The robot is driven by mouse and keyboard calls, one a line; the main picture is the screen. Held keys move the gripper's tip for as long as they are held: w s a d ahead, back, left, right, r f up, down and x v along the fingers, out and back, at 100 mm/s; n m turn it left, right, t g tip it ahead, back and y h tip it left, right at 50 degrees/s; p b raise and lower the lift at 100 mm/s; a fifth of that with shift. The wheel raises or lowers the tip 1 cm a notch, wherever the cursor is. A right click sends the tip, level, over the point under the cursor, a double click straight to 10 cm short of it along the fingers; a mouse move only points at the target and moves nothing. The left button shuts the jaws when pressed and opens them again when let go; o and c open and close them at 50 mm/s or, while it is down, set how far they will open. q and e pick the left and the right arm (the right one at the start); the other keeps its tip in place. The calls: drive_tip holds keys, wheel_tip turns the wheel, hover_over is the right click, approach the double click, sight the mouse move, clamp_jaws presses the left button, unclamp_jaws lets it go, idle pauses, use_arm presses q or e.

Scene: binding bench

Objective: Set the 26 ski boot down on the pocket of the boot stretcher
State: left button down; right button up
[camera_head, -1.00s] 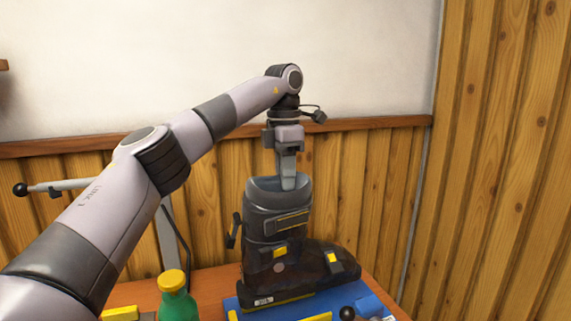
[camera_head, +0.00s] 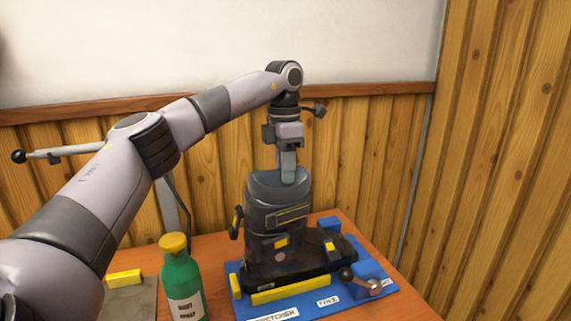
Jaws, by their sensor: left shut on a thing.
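The ski boot (camera_head: 277,222), dark grey and black with yellow buckles, stands upright on the blue boot stretcher (camera_head: 352,302), toe to the right. My left gripper (camera_head: 288,178) comes down from above and is shut on the boot's upper cuff; its fingertips are partly hidden at the cuff opening. The boot's lower edge is behind the yellow bar (camera_head: 290,290) along the stretcher's front, so the pocket is mostly hidden and I cannot tell whether the sole bears fully on it. My right gripper is not in view.
A green bottle with a yellow cap (camera_head: 181,280) stands left of the stretcher. A yellow block (camera_head: 124,278) and a grey plate (camera_head: 130,303) are farther left. A crank with a dark knob (camera_head: 346,274) sticks up at the stretcher's front right. A wooden wall is behind.

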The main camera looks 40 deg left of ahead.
use_arm(q)
drive_tip(key=shift+f, duration=0.25)
idle(0.8)
drive_tip(key=c, duration=0.9)
unclamp_jaws()
drive_tip(key=r, duration=0.7)
drive_tip(key=shift+w+a, duration=0.1)
drive_tip(key=shift+a, duration=0.1)
